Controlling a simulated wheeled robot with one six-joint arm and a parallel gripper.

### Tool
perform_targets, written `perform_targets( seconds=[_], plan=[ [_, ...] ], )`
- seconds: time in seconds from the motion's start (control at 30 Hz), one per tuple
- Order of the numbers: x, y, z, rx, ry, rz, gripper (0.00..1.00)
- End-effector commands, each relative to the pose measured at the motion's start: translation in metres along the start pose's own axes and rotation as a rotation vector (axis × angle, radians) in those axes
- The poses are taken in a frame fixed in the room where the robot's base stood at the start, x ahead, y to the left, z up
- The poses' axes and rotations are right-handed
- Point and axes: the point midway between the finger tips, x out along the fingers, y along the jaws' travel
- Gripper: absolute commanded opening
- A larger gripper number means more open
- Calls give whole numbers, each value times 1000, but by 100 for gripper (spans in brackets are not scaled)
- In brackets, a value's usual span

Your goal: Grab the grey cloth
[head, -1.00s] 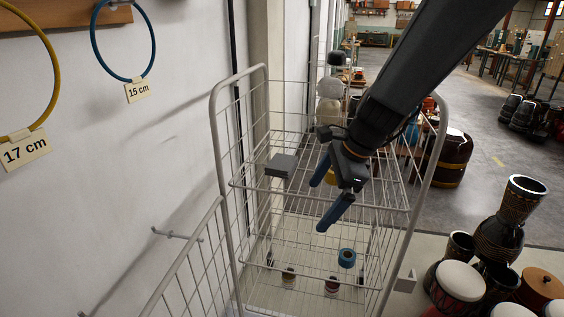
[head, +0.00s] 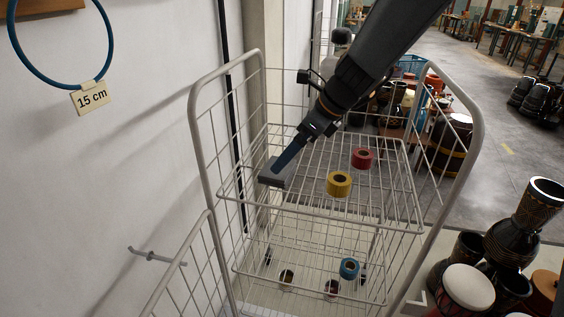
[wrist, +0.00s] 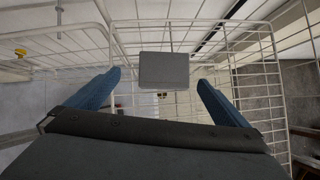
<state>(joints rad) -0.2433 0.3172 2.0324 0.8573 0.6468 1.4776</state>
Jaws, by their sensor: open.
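The grey cloth (head: 269,178) looks like a small folded grey block at the left side of the trolley's upper wire shelf. My gripper (head: 279,167) has its blue fingers at the cloth and partly covers it in the head view. In the wrist view the cloth (wrist: 165,71) shows as a flat grey rectangle between and slightly beyond the two open fingertips (wrist: 159,79), with a gap on each side. I cannot tell whether a finger touches it.
The wire trolley (head: 198,150) has tall side frames around the shelf. A yellow roll (head: 339,190) and a red roll (head: 362,153) stand on the upper shelf, right of the cloth. A blue roll (head: 349,262) is lower down. Drums (head: 467,285) stand at right; a wall is at left.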

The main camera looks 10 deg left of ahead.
Motion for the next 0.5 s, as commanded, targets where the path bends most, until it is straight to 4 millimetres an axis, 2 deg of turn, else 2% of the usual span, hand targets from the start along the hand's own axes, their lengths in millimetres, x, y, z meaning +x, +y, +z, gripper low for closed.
perform_targets(
  seconds=[0.17, 0.5],
  plan=[
    [9, -2, -2, 4, 1, -1, 100],
    [42, -8, -10, 12, 2, -5, 100]
  ],
)
